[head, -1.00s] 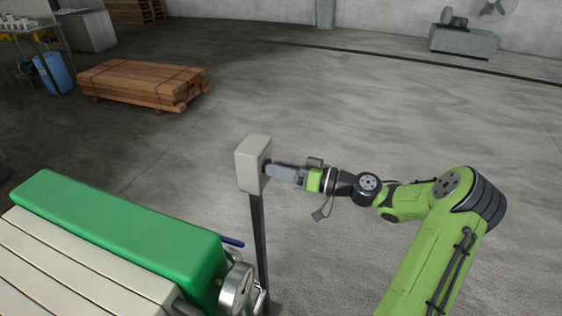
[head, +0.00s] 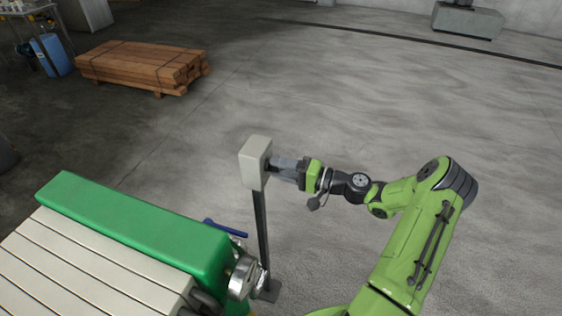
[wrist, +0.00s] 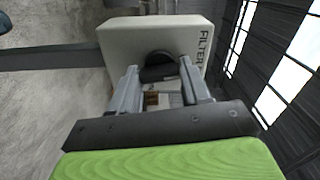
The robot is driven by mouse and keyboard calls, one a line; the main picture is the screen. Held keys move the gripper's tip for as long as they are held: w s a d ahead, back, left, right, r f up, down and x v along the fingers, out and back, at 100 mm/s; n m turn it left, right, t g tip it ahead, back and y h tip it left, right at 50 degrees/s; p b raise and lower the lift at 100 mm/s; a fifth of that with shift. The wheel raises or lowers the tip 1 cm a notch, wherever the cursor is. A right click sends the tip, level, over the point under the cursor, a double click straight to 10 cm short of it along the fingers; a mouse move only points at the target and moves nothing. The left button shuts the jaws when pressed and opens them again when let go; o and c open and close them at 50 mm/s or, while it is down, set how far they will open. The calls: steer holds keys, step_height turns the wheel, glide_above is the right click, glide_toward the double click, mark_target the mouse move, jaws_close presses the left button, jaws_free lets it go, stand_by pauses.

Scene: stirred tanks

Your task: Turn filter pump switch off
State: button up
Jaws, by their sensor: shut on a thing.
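The filter pump switch box (head: 254,163) is a pale box on a dark post, left of my gripper in the head view. In the wrist view the box (wrist: 130,38) shows the lettering "FILTER", partly cut off by my gripper. A black round knob (wrist: 158,66) sits on its face. My gripper (wrist: 160,80) is at the knob, its two grey fingers on either side and shut on it. In the head view my gripper (head: 275,168) reaches the box's right face. The fingers hide part of the knob, and I cannot read its setting.
A green and cream filter unit (head: 130,222) with a blue-handled valve (head: 225,228) stands at the lower left, close to the post. A stack of timber (head: 142,66) lies farther back. The floor behind and right of the box is clear.

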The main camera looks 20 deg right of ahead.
steer(key=shift+m+p, duration=0.5)
steer(key=shift+m, duration=0.4)
steer(key=o, duration=1.1)
steer(key=shift+c, duration=0.2)
steer(key=v, duration=1.5)
steer(key=shift+s+d, duration=0.25)
steer(key=shift+s, duration=0.05)
